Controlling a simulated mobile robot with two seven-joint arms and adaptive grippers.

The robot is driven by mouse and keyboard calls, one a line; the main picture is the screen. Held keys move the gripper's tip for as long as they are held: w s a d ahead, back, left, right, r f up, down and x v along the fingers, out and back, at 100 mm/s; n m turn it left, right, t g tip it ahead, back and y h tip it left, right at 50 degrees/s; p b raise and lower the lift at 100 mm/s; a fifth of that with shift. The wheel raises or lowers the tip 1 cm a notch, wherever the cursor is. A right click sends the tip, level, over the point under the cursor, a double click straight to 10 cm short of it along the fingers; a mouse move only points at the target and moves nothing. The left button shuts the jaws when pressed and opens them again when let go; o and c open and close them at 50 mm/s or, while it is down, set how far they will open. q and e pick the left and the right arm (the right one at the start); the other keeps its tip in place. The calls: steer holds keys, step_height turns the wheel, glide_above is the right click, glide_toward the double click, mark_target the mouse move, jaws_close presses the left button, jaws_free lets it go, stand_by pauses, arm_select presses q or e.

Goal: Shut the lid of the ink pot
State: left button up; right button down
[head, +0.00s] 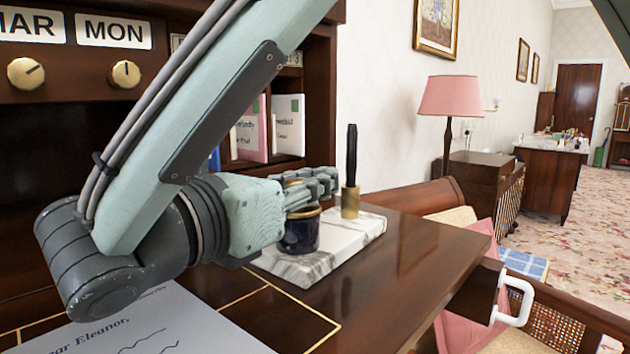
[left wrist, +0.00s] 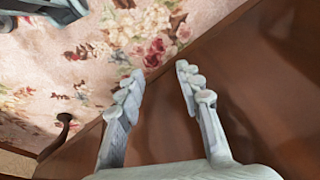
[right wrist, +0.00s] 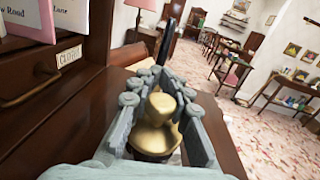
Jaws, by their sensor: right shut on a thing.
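The dark blue ink pot (head: 300,234) with a gold rim stands on a white marble base (head: 345,243) on the desk. My right gripper (head: 325,178) is at the top of the pot and hides much of it in the head view. In the right wrist view its fingers (right wrist: 158,82) are closed around the gold lid (right wrist: 155,138), with the knob between them. The lid appears over the pot's mouth; whether it sits flush is hidden. My left gripper (left wrist: 158,70) is open and empty over brown wood, away from the pot.
A dark pen (head: 351,150) stands in a brass holder (head: 350,201) just behind the pot. A letter (head: 150,325) lies at the front left. Upright envelopes (head: 288,125) fill the shelf behind. The desk top (head: 420,248) right of the marble is clear.

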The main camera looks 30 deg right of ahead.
steer(key=shift+m, duration=0.3)
stand_by(0.4)
steer(key=c, duration=1.5)
jaws_free()
steer(key=shift+o, duration=0.2)
step_height(320, 180, up, 10)
